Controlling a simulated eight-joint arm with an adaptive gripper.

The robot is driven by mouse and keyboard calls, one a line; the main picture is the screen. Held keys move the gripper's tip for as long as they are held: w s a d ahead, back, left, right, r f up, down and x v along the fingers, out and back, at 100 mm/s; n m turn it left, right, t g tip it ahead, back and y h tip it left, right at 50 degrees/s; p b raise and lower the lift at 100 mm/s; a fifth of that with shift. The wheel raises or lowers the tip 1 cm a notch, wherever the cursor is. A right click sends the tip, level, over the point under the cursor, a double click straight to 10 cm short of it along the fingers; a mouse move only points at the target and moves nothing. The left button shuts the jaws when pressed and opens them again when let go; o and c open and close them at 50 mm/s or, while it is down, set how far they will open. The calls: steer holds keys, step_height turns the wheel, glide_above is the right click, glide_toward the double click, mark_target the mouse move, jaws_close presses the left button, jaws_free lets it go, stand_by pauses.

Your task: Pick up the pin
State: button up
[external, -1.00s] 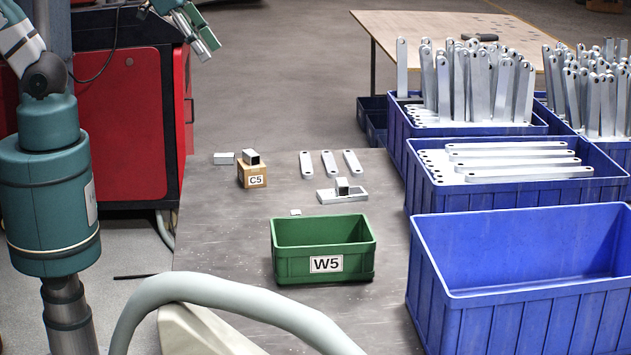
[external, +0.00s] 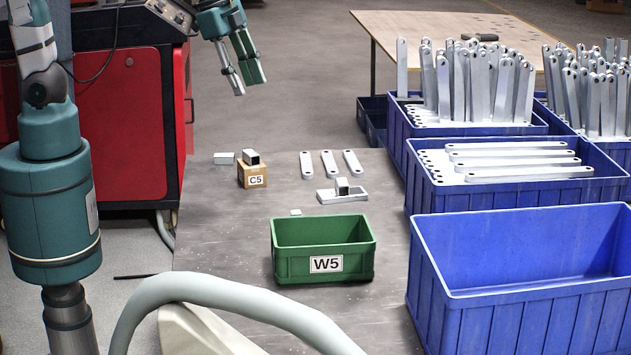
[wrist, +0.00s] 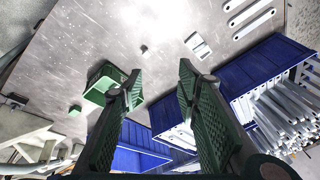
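No part is clearly recognisable as a pin. A small light piece (external: 296,212) lies on the table behind the green W5 bin (external: 322,264). My gripper (external: 248,82) is open and empty, raised beyond the far left part of the table, fingers pointing down. In the wrist view my gripper (wrist: 160,76) shows its two green fingers wide apart, nothing between them. The green bin (wrist: 98,88) is partly behind the left finger.
A wooden C5 block (external: 252,178) carries a metal tube (external: 250,157), with a small grey block (external: 223,158) to its left. Three flat brackets (external: 328,164) lie at the back. Blue crates (external: 520,290) line the right side, some full of brackets. The table's left front is clear.

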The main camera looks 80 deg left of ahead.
steer(key=w+d+f+m+g+b, duration=0.1)
steer(key=w+d+f+m, duration=0.1)
steer(key=w+f+m, duration=0.3)
steer(key=w+d+f+g+b, duration=0.1)
steer(key=w+d+f, duration=0.15)
steer(key=f, duration=0.45)
steer(key=m+g+b, duration=0.2)
steer(key=m, duration=0.2)
glide_above(296, 211)
step_height(296, 211, down, 12)
steer(key=shift+s+f, duration=0.1)
steer(key=shift+f, duration=0.05)
steer(key=shift+d+f+m, duration=0.1)
steer(key=shift+f+m, duration=0.2)
steer(key=shift+f, duration=0.1)
steer(key=shift+f, duration=0.1)
steer(key=shift+f, duration=1.2)
steer(key=shift+f+b, duration=1)
steer(key=shift+f, duration=1.6)
